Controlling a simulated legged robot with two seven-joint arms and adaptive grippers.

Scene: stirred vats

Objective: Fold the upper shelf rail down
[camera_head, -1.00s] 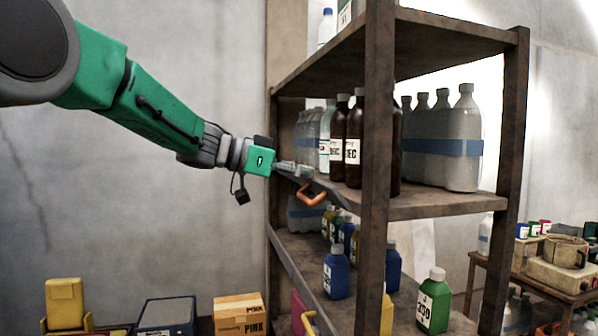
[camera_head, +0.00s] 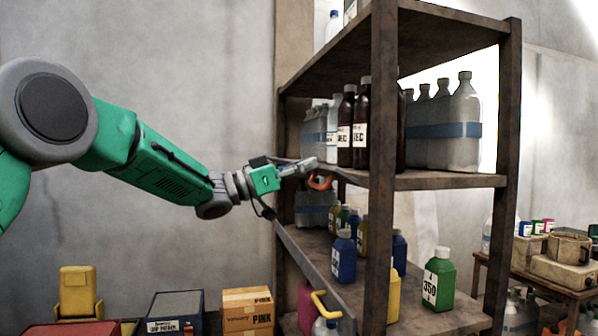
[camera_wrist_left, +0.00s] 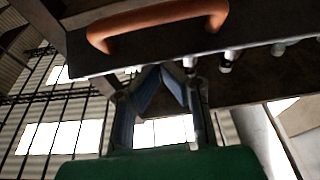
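The upper shelf rail (camera_head: 348,175) is a dark strip along the near left edge of the shelf with the brown bottles. It has an orange handle (camera_head: 320,183). My left gripper (camera_head: 309,164) is at the rail, just above and left of the handle. In the left wrist view the rail (camera_wrist_left: 180,52) and its orange handle (camera_wrist_left: 158,22) cross the top. The fingers (camera_wrist_left: 161,72) there converge until their tips meet close to the rail's edge, with nothing visible between them. Contact with the rail cannot be told. My right gripper is out of view.
The lower shelf has its own rail (camera_head: 306,265) with a yellow handle (camera_head: 322,303). Brown bottles (camera_head: 360,125) and grey strapped bottles (camera_head: 455,130) stand on the upper shelf. A rusty post (camera_head: 382,200) stands right of the rail. Boxes (camera_head: 247,310) sit below my arm.

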